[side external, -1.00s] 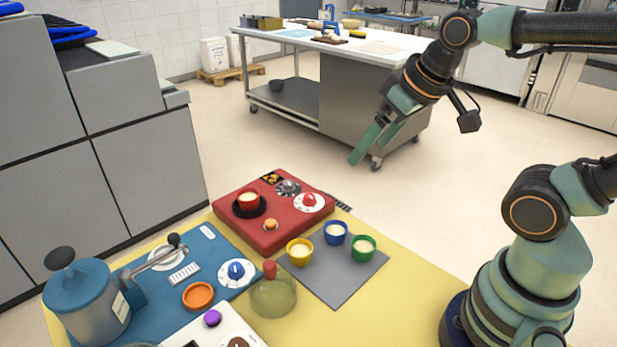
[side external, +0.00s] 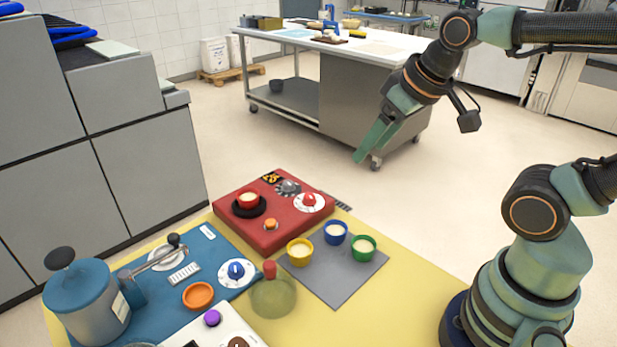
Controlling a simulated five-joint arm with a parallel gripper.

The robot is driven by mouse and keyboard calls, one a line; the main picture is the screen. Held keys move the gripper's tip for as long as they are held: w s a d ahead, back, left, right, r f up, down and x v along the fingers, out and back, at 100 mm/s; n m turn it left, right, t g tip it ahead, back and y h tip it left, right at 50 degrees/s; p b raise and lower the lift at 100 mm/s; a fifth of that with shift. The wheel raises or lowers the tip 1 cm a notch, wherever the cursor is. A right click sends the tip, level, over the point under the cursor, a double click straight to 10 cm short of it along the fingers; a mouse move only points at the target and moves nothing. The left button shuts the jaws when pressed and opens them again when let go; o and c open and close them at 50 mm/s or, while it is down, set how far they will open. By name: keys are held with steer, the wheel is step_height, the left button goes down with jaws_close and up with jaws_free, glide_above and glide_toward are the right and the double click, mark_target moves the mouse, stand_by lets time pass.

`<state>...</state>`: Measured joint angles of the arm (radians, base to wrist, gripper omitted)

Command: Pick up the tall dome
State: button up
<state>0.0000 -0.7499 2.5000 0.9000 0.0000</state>
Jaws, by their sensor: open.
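The tall dome (side external: 273,298) looks like a see-through greenish cover with a red knob on top. It stands upright on the yellow table top, left of the grey mat and close to the blue panel. My gripper (side external: 366,156) is open and empty, high above and to the right of the dome, with its fingers pointing down and left. It is well apart from everything on the table. The dome is fully in view.
A grey mat (side external: 335,285) holds yellow (side external: 300,255), blue (side external: 336,236) and green (side external: 363,250) cups. A red panel (side external: 240,228) lies behind. A blue panel (side external: 215,250) with a large canister (side external: 85,300) is at left. The yellow table (side external: 400,310) is clear at right.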

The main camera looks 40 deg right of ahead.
steer(key=w+a+f+n+g, duration=0.2)
steer(key=w+a+n+g, duration=0.15)
steer(key=a+n, duration=0.45)
steer(key=n+g, duration=0.2)
steer(key=n, duration=0.4)
glide_above(269, 264)
step_height(269, 264, down, 4)
steer(key=f, duration=0.6)
steer(key=shift+s+f, duration=0.1)
steer(key=shift+s, duration=0.2)
steer(key=shift+w+f, duration=0.15)
steer(key=shift+f, duration=1.45)
steer(key=shift+w+f, duration=0.15)
steer(key=shift+f, duration=1.45)
jaws_close()
